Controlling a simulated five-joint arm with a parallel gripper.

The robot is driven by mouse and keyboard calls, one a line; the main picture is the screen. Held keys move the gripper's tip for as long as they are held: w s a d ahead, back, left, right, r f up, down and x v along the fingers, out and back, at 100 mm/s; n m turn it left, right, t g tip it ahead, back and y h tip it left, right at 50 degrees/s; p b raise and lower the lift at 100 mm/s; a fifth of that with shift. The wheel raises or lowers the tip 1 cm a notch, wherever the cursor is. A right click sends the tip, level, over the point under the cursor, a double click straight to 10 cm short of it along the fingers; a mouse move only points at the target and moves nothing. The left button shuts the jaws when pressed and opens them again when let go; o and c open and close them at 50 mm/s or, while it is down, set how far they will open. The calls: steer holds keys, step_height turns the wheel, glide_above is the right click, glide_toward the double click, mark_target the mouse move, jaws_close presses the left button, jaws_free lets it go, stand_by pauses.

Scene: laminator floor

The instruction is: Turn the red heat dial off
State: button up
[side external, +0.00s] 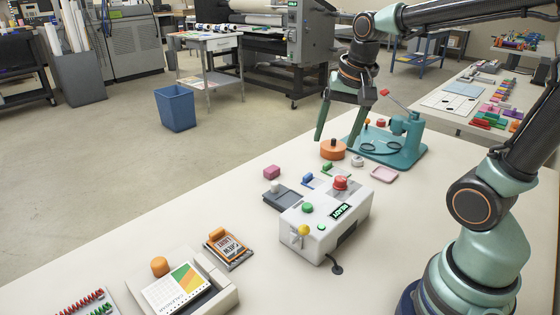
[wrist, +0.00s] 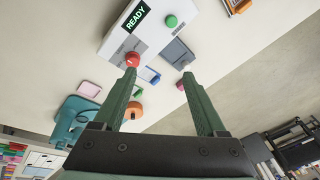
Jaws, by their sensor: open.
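A white machine (side external: 325,222) stands on the table with a dark display reading READY; it also shows in the wrist view (wrist: 150,42). The red dial (side external: 340,183) sits on its top at the far end, beside a green button (side external: 307,208). In the wrist view the red dial (wrist: 132,60) appears just beyond the left fingertip. My gripper (side external: 334,143) is open and empty, fingers pointing down, above the table behind the machine. In the wrist view my gripper (wrist: 159,73) has its fingers wide apart with nothing between them. The dial's pointer setting is too small to read.
Near the gripper are an orange round thing (side external: 333,151), a teal press (side external: 400,145), a pink tray (side external: 384,174) and small blue and green pieces. A grey device (side external: 283,196) lies left of the machine.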

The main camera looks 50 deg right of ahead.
mark_target(341, 178)
steer(key=w+d+f+m+g, duration=0.2)
steer(key=d+f+m+g, duration=0.1)
steer(key=d+m, duration=0.65)
steer(key=shift+m+y, duration=0.3)
steer(key=shift+m, duration=0.35)
steer(key=f, duration=0.8)
steer(key=a+f, duration=0.1)
steer(key=f, duration=0.3)
steer(key=shift+w+a+f, duration=0.1)
steer(key=shift+w+f, duration=0.05)
steer(key=shift+f, duration=0.05)
jaws_close()
